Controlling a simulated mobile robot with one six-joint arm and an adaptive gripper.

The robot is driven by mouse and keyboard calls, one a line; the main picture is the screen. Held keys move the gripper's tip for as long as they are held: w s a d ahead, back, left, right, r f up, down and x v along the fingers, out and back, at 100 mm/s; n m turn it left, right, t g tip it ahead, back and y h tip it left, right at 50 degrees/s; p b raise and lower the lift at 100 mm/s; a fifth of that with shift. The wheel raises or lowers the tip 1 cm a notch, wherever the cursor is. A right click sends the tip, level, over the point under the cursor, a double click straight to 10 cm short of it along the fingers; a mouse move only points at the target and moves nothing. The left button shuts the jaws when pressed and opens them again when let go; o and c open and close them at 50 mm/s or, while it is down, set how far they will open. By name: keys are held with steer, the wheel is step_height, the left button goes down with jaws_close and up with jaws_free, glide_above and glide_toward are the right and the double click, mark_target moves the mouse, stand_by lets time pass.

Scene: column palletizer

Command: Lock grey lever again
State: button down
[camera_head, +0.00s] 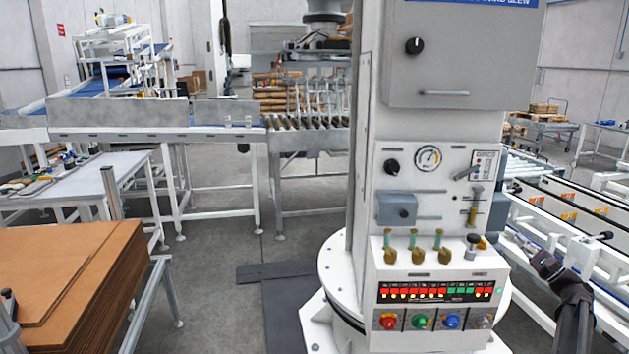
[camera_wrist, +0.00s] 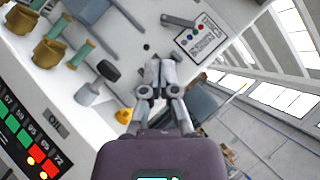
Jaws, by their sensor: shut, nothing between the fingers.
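The grey lever (camera_head: 467,173) sits at the upper right of the white control panel, beside a small printed label. In the head view it slants down to the left. The lever also shows near the top of the wrist view (camera_wrist: 179,20), next to the label with coloured dots. My gripper (camera_head: 540,262) is to the right of the panel and lower than the lever in the head view. In the wrist view my gripper's fingers (camera_wrist: 157,76) are together and empty, apart from the lever.
Brass valves (camera_head: 414,253) and a black knob (camera_head: 474,240) stick out from the ledge below the panel. A grey box (camera_head: 396,209) and a gauge (camera_head: 428,158) are to the lever's left. A conveyor (camera_head: 570,205) runs on the right. Stacked cardboard (camera_head: 75,262) stands at left.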

steer(key=a+f+n+g+p, duration=0.1)
steer(key=a+f+n+g, duration=0.25)
steer(key=a, duration=0.65)
steer(key=a+f+n+g+p, duration=0.25)
steer(key=a+f+g, duration=0.2)
steer(key=a, duration=0.55)
steer(key=a+f+n+g+p, duration=0.1)
steer(key=a+f+n+g, duration=0.25)
steer(key=a, duration=0.75)
steer(key=s+a+f+n+g+h+p, duration=0.2)
steer(key=s+a+h, duration=0.4)
steer(key=s, duration=0.3)
steer(key=s+a+f+n+g+h+p, duration=0.2)
steer(key=s+a+f+n+g+h, duration=0.2)
steer(key=s, duration=0.5)
steer(key=a+n+g+h, duration=0.2)
steer(key=shift+n, duration=0.35)
steer(key=shift+f, duration=0.1)
